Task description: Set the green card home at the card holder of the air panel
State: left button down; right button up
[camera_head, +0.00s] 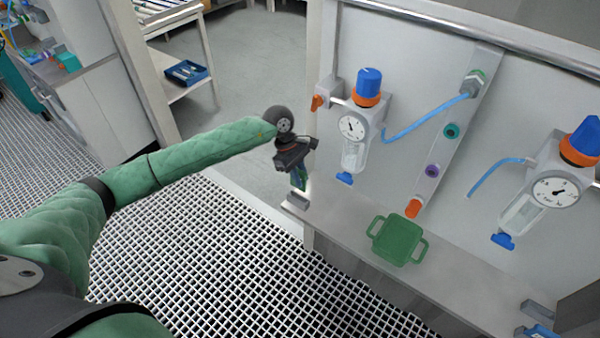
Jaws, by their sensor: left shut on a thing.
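My left gripper (298,163) reaches in from the left and is shut on the green card (299,178), which hangs below its fingers, roughly upright. The card is small here and partly hidden by the gripper. Just below it, at the left end of the panel's shelf, is a small grey block (296,202) that looks like the card holder. I cannot tell whether the card's lower edge touches it or is inside it. The air panel (410,165) stands behind the shelf. My right gripper is not in view.
A green two-handled tray (398,240) lies on the shelf (340,225). Two regulators with gauges, the left (352,127) and right (555,190), jut from the panel, with blue hoses (425,118) nearby. A blue piece (538,331) sits at the shelf's right end.

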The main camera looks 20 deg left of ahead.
aim_at(300, 189)
pick_arm(q)
jog(key=shift+f, duration=1.9)
jog(key=shift+f+b, duration=0.3)
jog(key=shift+f, duration=1.15)
jog(key=shift+f+b, duration=0.2)
jog(key=shift+b, duration=0.25)
jog(key=shift+f, duration=0.15)
jog(key=shift+f+b, duration=0.25)
jog(key=shift+b, duration=0.3)
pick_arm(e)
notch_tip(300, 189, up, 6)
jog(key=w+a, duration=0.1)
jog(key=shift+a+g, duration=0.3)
pick_arm(q)
jog(key=shift+s+f+b, duration=0.1)
jog(key=shift+f+b, duration=0.15)
jog(key=shift+b, duration=0.4)
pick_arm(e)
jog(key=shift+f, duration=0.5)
